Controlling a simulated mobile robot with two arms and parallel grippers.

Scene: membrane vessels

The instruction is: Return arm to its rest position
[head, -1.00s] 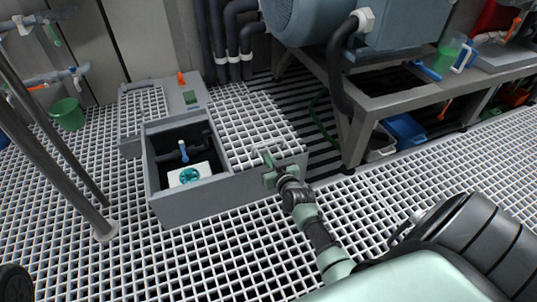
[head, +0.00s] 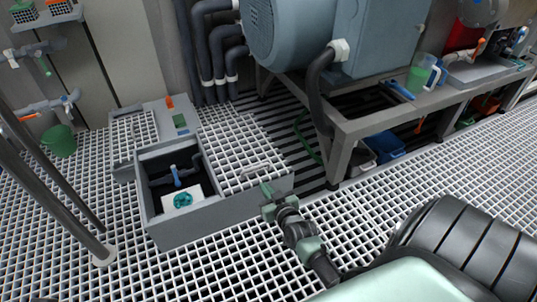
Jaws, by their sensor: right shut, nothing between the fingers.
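My right arm comes in from the bottom right in the head view. Its gripper (head: 267,196) is shut and empty, at the right end of the grey open box in the floor (head: 190,228). I cannot tell whether it touches the box wall. My left gripper is not in view.
Inside the box are a blue-handled valve (head: 175,176) and a white block with a teal wheel (head: 183,200). A steel bench (head: 345,128) carries a large blue-grey machine (head: 290,30). Metal posts (head: 62,190) and a green bucket (head: 60,141) stand left. The grating in front is clear.

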